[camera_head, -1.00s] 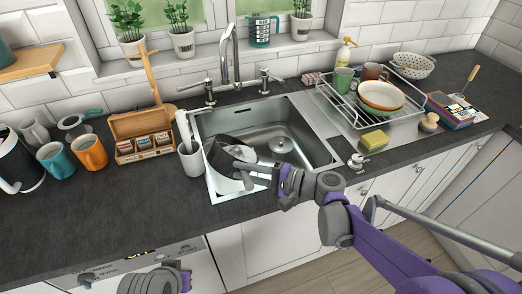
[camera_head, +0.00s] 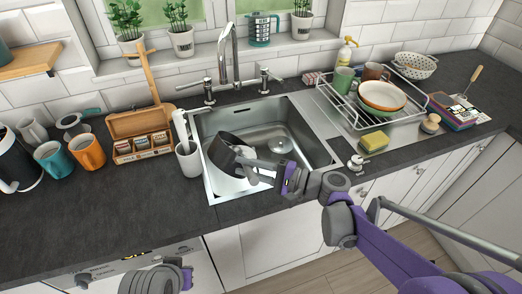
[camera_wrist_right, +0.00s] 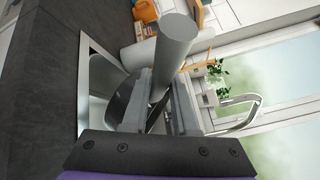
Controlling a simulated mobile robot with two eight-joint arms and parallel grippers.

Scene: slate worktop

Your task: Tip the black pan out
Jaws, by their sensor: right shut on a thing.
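The black pan (camera_head: 221,152) is in the head view, tilted on its side over the left part of the steel sink (camera_head: 290,118). My right gripper (camera_head: 262,172) is at the pan's right side and shut on its handle. In the right wrist view the grey round handle (camera_wrist_right: 174,45) stands up between the fingers of my right gripper (camera_wrist_right: 160,105), with the dark pan (camera_wrist_right: 122,100) behind. The inside of the pan is mostly hidden, so I cannot tell its contents. My left gripper (camera_head: 155,281) is low at the bottom edge, away from the pan; its fingers are not clear.
The tap (camera_head: 228,55) rises behind the sink. A white utensil pot (camera_head: 189,159) stands close to the sink's left edge. The worktop at the front left is clear.

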